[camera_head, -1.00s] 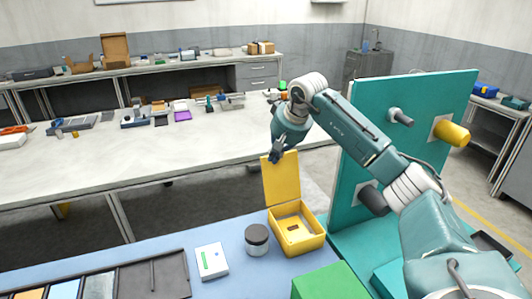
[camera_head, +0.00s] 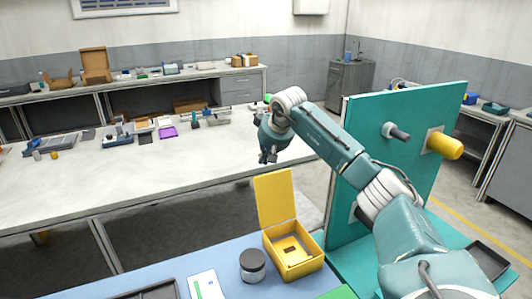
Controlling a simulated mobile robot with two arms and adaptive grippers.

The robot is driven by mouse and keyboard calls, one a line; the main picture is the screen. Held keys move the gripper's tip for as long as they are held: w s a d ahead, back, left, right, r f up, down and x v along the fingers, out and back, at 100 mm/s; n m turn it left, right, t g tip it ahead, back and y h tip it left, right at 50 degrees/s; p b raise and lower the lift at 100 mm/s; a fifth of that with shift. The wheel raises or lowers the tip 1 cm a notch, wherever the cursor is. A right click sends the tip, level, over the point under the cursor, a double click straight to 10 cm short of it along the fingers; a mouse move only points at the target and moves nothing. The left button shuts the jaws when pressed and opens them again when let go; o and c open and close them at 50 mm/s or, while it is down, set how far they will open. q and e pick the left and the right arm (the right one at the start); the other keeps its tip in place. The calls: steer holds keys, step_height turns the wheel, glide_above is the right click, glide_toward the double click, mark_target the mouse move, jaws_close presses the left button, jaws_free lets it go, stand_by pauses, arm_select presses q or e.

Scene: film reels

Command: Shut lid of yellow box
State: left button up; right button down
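The yellow box (camera_head: 292,257) stands on the blue work surface at lower centre. Its lid (camera_head: 275,198) is raised, standing nearly upright at the back left of the box. A small dark item lies inside the box on a yellow insert. My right gripper (camera_head: 267,157) is above the lid's top edge, pointing down, and appears apart from it. Its fingers are small and dark here, and whether they are open or shut is not clear. My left gripper is out of view.
A teal upright panel (camera_head: 400,160) with knobs stands right of the box. A long white table (camera_head: 150,185) is behind.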

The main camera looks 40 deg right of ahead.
steer(key=f, duration=0.1)
steer(key=f+p, duration=0.1)
steer(key=s+f+p, duration=0.1)
steer(key=f, duration=0.1)
steer(key=shift+a, duration=0.25)
steer(key=shift+r, duration=0.1)
stand_by(0.5)
